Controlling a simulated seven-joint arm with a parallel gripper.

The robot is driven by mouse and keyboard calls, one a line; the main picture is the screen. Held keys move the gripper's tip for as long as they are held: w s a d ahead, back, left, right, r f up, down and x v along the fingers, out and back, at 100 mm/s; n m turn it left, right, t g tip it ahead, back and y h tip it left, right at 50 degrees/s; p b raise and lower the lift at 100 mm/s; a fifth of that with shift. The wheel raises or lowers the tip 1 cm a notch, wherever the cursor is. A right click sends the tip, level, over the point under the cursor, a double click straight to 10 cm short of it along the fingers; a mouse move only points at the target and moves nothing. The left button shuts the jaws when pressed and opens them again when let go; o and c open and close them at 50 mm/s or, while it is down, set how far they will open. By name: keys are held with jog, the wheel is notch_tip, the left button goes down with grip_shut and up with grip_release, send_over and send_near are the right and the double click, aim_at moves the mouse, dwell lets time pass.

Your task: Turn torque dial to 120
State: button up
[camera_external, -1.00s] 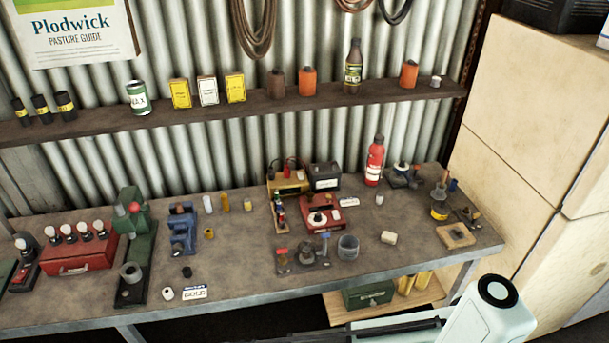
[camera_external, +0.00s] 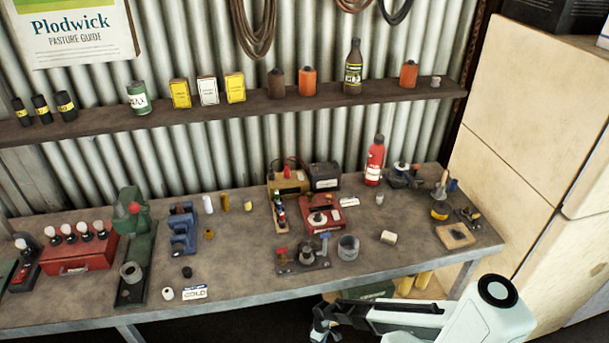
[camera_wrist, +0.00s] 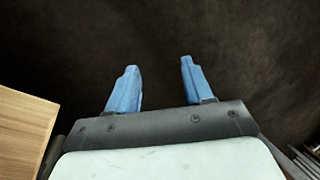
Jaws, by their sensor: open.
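My gripper (camera_external: 322,330) is low in front of the bench's front edge, well short of the red box and touching nothing. In the wrist view its two blue fingers (camera_wrist: 158,68) are apart and empty, over a dark floor. No dial shows in the wrist view.
The workbench (camera_external: 240,268) carries a blue stand (camera_external: 182,230), a metal cup (camera_external: 348,248), a red bottle (camera_external: 375,160) and a yellow-black battery-like box (camera_external: 289,183). A shelf (camera_external: 205,108) runs along the wall behind. A wooden edge (camera_wrist: 25,125) is left in the wrist view.

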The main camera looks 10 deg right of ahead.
jog(key=s+d+m+g, duration=0.1)
jog(key=s+d+m, duration=0.3)
jog(key=d, duration=1.3)
jog(key=s+d+r+m+g+h, duration=0.1)
jog(key=s+d+m, duration=0.4)
jog(key=d, duration=1.3)
jog(key=shift+s+d+g, duration=0.3)
jog(key=shift+s+g, duration=0.05)
jog(key=shift+g, duration=0.45)
jog(key=shift+o, duration=0.2)
jog(key=shift+w, duration=0.1)
